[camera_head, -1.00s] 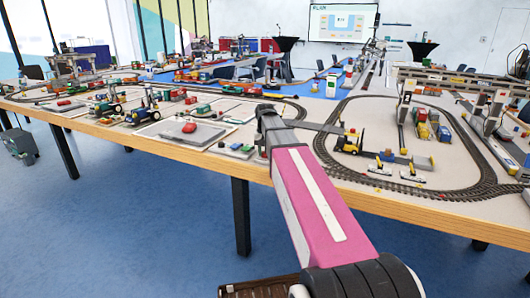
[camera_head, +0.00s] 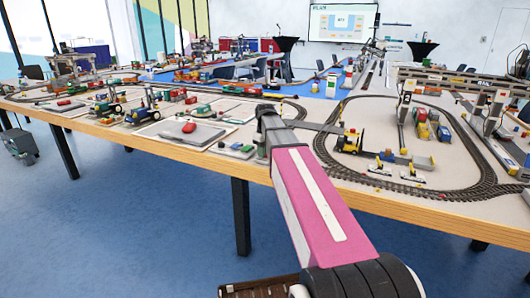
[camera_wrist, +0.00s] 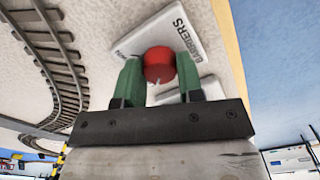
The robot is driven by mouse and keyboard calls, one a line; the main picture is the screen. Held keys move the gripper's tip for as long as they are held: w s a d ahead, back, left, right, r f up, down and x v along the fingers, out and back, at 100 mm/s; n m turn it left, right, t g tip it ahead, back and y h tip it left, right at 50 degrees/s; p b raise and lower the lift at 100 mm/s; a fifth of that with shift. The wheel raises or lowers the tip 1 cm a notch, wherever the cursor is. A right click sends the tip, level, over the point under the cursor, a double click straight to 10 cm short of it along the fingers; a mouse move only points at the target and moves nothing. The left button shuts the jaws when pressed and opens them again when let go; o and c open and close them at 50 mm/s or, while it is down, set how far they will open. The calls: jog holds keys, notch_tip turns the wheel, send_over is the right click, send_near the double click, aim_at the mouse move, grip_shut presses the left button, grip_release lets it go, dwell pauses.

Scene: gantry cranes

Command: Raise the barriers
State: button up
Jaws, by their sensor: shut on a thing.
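A red knob (camera_wrist: 160,65) sits on a white plate (camera_wrist: 186,32) lettered "BARRIERS" in the wrist view. A second word at the plate's left edge is partly cut off and hard to read. My gripper (camera_wrist: 159,68) has its green fingers on either side of the knob and is shut on it. The knob has a pale line on its face. I cannot clearly make out the barriers.
A curved model track (camera_wrist: 62,75) runs left of the plate in the wrist view. Model tractors (camera_head: 142,110) and pads stand along the table (camera_head: 200,153) to the left. Blue floor lies in front.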

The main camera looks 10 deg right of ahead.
dwell(0.4)
jog(key=o, duration=0.9)
jog(key=shift+r, duration=0.15)
notch_tip(320, 180, up, 11)
jog(key=shift+f, duration=0.2)
